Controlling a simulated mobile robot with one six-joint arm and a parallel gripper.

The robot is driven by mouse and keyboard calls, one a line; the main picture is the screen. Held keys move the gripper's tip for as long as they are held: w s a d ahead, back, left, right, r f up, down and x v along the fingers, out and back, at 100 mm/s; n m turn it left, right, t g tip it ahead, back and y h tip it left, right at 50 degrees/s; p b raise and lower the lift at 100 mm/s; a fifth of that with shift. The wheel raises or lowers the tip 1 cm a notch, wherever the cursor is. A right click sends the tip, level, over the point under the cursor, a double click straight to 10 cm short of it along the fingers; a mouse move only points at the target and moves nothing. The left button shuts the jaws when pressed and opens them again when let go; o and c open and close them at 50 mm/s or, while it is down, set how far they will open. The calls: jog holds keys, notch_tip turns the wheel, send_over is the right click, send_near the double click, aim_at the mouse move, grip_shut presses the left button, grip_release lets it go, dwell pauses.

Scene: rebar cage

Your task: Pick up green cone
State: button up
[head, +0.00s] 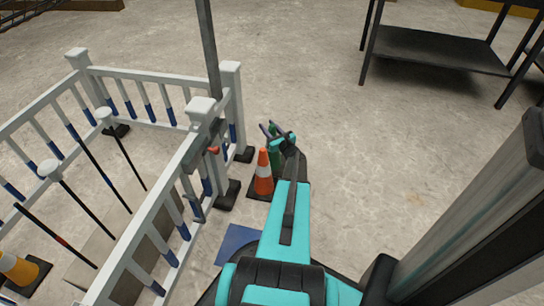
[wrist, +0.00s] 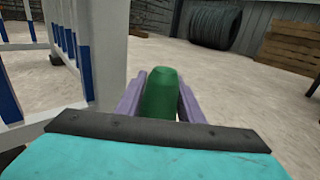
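The green cone (wrist: 162,95) is in the middle of the wrist view, between the two purple fingers of my gripper (wrist: 161,100). Its lower part is hidden behind the dark bar of my gripper.
A dark metal table (head: 440,48) stands at the back right. The concrete floor between is clear.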

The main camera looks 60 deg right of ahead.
grip_shut()
jog(key=shift+r, duration=0.2)
notch_tip(320, 180, up, 10)
jog(key=p, duration=0.3)
jog(key=shift+f, duration=0.15)
dwell(0.7)
